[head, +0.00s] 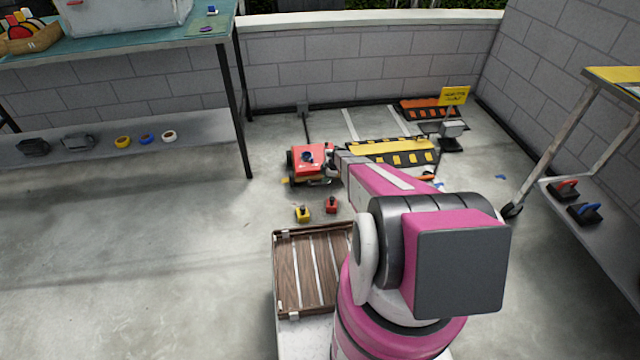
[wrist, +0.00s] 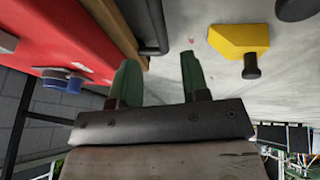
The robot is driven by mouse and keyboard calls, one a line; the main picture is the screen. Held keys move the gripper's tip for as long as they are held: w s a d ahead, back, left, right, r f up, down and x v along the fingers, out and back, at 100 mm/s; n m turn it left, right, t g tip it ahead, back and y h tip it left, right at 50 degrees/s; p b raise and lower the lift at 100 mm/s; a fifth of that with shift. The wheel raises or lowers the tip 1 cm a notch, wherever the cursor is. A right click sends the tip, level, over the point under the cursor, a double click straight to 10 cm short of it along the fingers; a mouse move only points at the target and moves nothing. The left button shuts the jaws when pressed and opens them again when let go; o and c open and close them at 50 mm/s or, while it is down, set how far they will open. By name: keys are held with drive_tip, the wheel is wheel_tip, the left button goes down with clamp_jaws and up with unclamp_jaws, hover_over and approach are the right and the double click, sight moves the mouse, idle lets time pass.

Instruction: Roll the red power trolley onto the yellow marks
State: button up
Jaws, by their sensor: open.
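The red power trolley (head: 310,158) stands on the concrete floor left of the ramp, with dark wheels and a blue-black knob on top. Its red body (wrist: 75,35) fills the upper left of the wrist view, with the blue knob (wrist: 65,82) below. My gripper (wrist: 157,75) is open, its two green fingers apart and nothing held. A dark bar (wrist: 152,25) at the trolley's side lies beyond the fingertips, roughly in line with the gap. In the head view my arm hides part of the trolley's right side. I cannot make out yellow floor marks for certain.
A yellow-and-black ramp (head: 415,150) lies right of the trolley, with white floor lines (head: 350,124) behind it. A workbench (head: 120,40) is left, a yellow sign (head: 455,96) right. The left floor is clear.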

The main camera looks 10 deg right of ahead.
sight(319, 184)
drive_tip(key=x, duration=0.6)
clamp_jaws()
drive_tip(key=w, duration=0.4)
unclamp_jaws()
drive_tip(key=shift+r, duration=0.1)
